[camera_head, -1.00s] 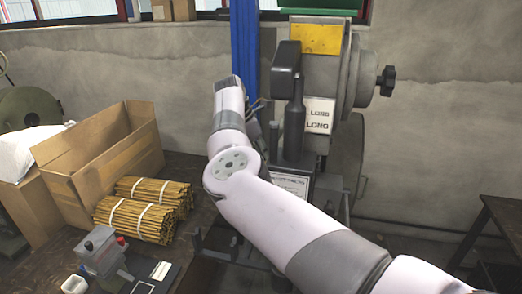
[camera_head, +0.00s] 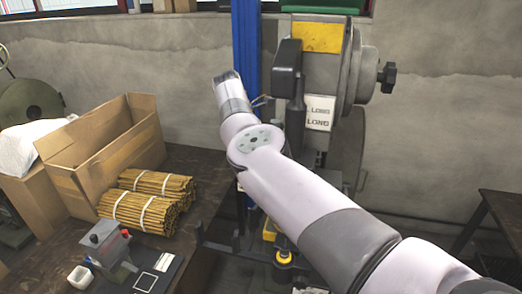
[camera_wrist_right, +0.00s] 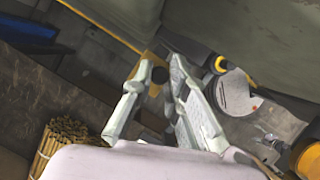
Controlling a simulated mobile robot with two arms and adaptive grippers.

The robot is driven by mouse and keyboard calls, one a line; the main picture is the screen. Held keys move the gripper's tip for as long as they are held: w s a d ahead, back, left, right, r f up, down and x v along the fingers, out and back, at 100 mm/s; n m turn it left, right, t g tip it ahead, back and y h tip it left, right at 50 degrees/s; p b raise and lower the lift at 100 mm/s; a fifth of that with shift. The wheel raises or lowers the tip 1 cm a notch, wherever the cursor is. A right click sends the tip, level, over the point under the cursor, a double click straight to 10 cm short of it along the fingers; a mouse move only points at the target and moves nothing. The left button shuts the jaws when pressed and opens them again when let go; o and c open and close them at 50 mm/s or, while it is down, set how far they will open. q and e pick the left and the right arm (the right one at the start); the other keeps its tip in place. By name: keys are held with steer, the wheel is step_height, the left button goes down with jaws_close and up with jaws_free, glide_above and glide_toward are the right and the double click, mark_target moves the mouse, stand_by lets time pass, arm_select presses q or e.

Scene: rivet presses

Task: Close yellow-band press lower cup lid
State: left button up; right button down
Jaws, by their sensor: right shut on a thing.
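The press (camera_head: 325,75) with a yellow panel (camera_head: 317,38) stands against the wall behind my right arm. Yellow-ringed parts (camera_head: 284,256) show low on it, below the arm. The arm hides much of its lower front, and I cannot make out the cup lid there. I cannot tell whether this part is the lid. A yellow-banded round part (camera_wrist_right: 232,92) lies right of the fingers. My left gripper is not in view.
On the workbench (camera_head: 195,205) at the left are an open cardboard box (camera_head: 105,150), tied bundles of brown sticks (camera_head: 140,210) and a small grey device (camera_head: 110,250). A blue post (camera_head: 246,60) stands left of the press. A dark table (camera_head: 500,225) stands at the far right.

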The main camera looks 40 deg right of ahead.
steer(key=c, duration=1.6)
jaws_free()
steer(key=shift+o, duration=0.2)
